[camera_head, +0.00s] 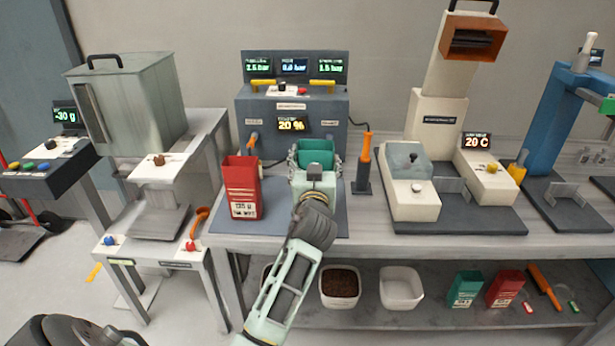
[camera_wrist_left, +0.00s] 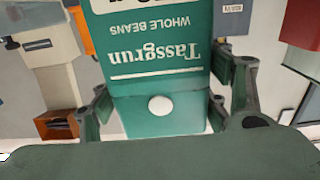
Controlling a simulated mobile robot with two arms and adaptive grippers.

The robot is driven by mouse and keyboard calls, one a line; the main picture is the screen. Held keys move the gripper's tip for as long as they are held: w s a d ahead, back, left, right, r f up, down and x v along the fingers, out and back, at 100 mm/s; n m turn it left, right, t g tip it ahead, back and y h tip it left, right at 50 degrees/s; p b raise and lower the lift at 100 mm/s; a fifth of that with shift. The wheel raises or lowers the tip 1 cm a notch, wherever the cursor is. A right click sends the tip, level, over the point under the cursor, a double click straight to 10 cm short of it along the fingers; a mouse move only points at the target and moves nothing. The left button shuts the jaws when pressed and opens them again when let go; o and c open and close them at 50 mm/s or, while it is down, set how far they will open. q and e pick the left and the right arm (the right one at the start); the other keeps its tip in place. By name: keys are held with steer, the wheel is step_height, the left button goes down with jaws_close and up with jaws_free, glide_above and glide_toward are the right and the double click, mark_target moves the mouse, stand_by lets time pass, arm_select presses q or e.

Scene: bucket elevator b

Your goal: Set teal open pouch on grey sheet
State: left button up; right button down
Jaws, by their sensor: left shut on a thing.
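The teal open pouch (camera_head: 316,152) is between the fingers of my left gripper (camera_head: 316,163), in front of the grey machine. In the left wrist view the pouch (camera_wrist_left: 160,60) fills the middle, with its lettering upside down and a white round spot. The fingers of my left gripper (camera_wrist_left: 168,112) close on both its sides. The grey sheet (camera_head: 272,226) lies on the bench in front of the machine, partly hidden by my left arm. The pouch is over its right part; its base is hidden, so I cannot tell whether it touches. My right gripper is not in view.
A red pouch (camera_head: 243,188) stands on the sheet's left part. An orange-handled tool in a dark stand (camera_head: 363,165) is just right of the sheet. The grey machine (camera_head: 292,105) stands behind. Another teal pouch (camera_head: 465,289) and white bins (camera_head: 401,288) are on the lower shelf.

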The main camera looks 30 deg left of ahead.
arm_select(q)
steer(key=w+a+f, duration=0.3)
steer(key=f, duration=0.3)
steer(key=shift+f, duration=0.3)
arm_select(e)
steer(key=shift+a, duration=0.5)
arm_select(q)
steer(key=shift+a, duration=0.1)
steer(key=shift+f+b, duration=0.1)
steer(key=shift+b, duration=0.2)
steer(key=o, duration=0.8)
steer(key=shift+o, duration=0.2)
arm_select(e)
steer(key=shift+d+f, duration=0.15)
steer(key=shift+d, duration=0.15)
